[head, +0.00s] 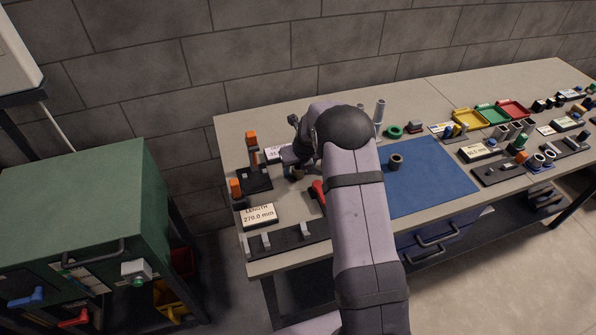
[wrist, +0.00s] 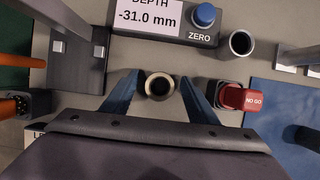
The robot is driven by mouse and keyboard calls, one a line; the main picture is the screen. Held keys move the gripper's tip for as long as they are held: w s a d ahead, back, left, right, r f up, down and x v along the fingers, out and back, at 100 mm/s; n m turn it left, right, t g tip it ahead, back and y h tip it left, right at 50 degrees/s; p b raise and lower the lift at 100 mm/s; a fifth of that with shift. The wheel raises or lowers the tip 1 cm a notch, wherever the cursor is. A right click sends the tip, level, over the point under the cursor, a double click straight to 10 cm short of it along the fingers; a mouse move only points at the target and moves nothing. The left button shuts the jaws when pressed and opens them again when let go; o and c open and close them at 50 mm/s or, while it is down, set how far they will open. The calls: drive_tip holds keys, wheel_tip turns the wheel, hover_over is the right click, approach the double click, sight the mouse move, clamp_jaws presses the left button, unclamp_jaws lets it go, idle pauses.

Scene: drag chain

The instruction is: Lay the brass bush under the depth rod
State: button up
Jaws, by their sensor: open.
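The brass bush (wrist: 159,86), a pale-rimmed ring with a dark bore, stands upright on the bench between my fingers in the wrist view. My gripper (wrist: 160,88) is open around it, a blue finger on each side with a small gap visible. In the head view my arm hides most of the gripper and bush. The depth stand, an orange-topped post on a dark base (head: 254,181), is left of my gripper. Its grey base (wrist: 76,68) shows at upper left in the wrist view. I cannot clearly make out the rod tip. The depth display (wrist: 150,18) reads -31.0 mm.
A red NO GO block (wrist: 238,97) and a grey tube (wrist: 240,43) stand right of my gripper. A blue mat (head: 430,175) holds a dark ring (head: 395,161). The length display (head: 258,215) and a rail lie in front. Coloured trays are at the back right.

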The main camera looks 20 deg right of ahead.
drive_tip(key=shift+r, duration=0.1)
clamp_jaws()
